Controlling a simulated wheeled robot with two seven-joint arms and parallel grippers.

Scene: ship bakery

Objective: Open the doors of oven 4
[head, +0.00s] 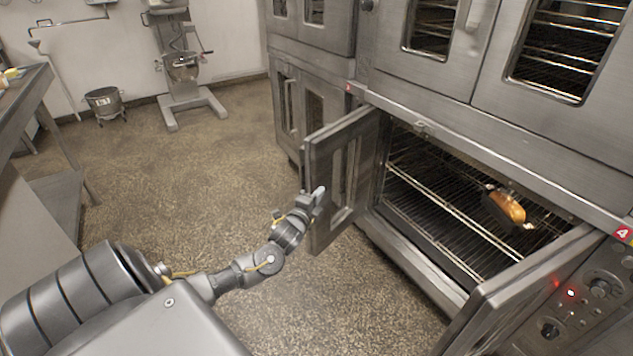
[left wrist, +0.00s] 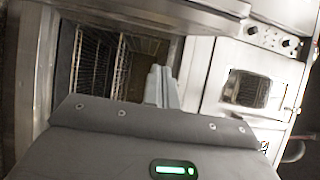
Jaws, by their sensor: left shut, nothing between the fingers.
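Oven 4, marked by a red label (head: 622,233), is the lower oven on the right in the head view. Its left door (head: 345,175) stands swung out into the room. Its right door (head: 530,285) also stands swung out toward me. Between them the cavity shows wire racks (head: 440,205) and a loaf in a dark pan (head: 507,206). My left gripper (head: 318,193) is shut and empty, at the left door's outer side near its free edge; I cannot tell if it touches. The left wrist view shows its shut fingers (left wrist: 162,86) near the oven opening. My right gripper is not in view.
A control panel (head: 590,300) with knobs and a red light is at the right. Upper oven doors (head: 440,40) are shut. A worktable (head: 25,105) stands at the left, a mixer (head: 182,70) and a bucket (head: 104,103) at the back. The floor between is clear.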

